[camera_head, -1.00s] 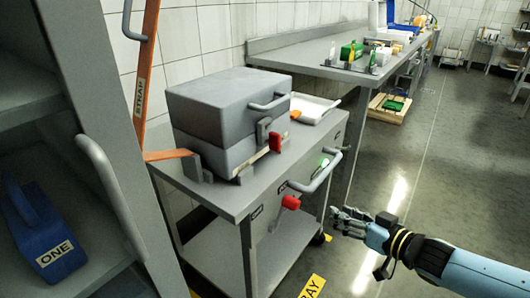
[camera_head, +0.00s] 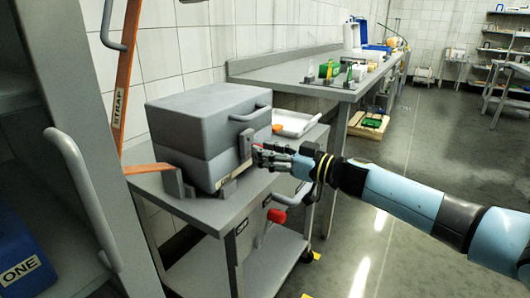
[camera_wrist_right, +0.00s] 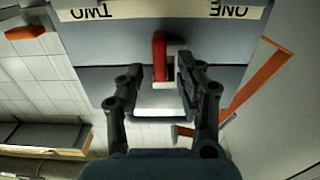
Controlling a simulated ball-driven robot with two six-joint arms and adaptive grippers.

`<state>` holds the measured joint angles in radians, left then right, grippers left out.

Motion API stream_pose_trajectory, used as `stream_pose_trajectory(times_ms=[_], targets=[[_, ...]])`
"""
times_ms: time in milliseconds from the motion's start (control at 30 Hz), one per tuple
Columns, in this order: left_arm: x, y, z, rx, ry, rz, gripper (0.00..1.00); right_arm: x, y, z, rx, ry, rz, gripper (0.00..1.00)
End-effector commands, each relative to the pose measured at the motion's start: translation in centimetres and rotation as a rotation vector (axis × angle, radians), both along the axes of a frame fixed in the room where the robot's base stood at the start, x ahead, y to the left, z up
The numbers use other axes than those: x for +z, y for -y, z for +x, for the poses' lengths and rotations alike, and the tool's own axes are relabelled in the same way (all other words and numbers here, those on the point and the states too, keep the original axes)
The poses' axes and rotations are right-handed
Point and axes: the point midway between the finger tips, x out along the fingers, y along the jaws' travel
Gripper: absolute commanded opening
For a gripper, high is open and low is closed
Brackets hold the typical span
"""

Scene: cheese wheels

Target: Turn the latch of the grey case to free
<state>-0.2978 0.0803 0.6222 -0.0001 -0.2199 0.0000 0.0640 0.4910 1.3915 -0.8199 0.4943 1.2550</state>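The grey case (camera_head: 205,120) stands closed on a grey cart (camera_head: 205,215), with a bar handle on its lid side. Its red latch handle (camera_wrist_right: 159,57) shows in the right wrist view, upright in front of the case, above a label strip reading ONE and TWO upside down. My right gripper (camera_head: 258,160) is at the case's front, by the latch. In the right wrist view my right gripper (camera_wrist_right: 158,72) is open, one finger on each side of the red handle, nearer the right finger. In the head view the fingers mostly hide the latch. My left gripper is out of view.
A white tray (camera_head: 295,122) lies behind the case. An orange strap (camera_head: 127,75) runs down beside the cart. A red-handled lever (camera_head: 277,215) is on the cart's front. A grey cabinet (camera_head: 60,120) stands close at left.

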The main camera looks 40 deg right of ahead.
Motion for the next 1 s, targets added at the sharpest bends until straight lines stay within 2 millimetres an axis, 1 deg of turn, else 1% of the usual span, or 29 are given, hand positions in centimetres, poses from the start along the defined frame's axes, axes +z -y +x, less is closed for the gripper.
stream_pose_trajectory(times_ms=[100, 333, 367, 633, 1000], targets=[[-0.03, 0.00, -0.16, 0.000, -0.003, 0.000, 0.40, -0.02, -0.26, 0.55, 0.000, -0.001, 0.002, 0.37], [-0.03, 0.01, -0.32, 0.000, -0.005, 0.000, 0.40, -0.03, -0.30, 0.62, 0.001, -0.001, 0.001, 0.37], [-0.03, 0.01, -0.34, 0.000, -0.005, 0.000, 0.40, -0.03, -0.30, 0.61, 0.001, -0.001, 0.001, 0.35], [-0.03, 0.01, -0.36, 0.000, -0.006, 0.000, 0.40, -0.03, -0.28, 0.60, 0.000, -0.001, 0.001, 0.00], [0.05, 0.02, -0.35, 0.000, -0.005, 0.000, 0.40, 0.00, -0.30, 0.59, 0.000, 0.007, -0.017, 0.00]])
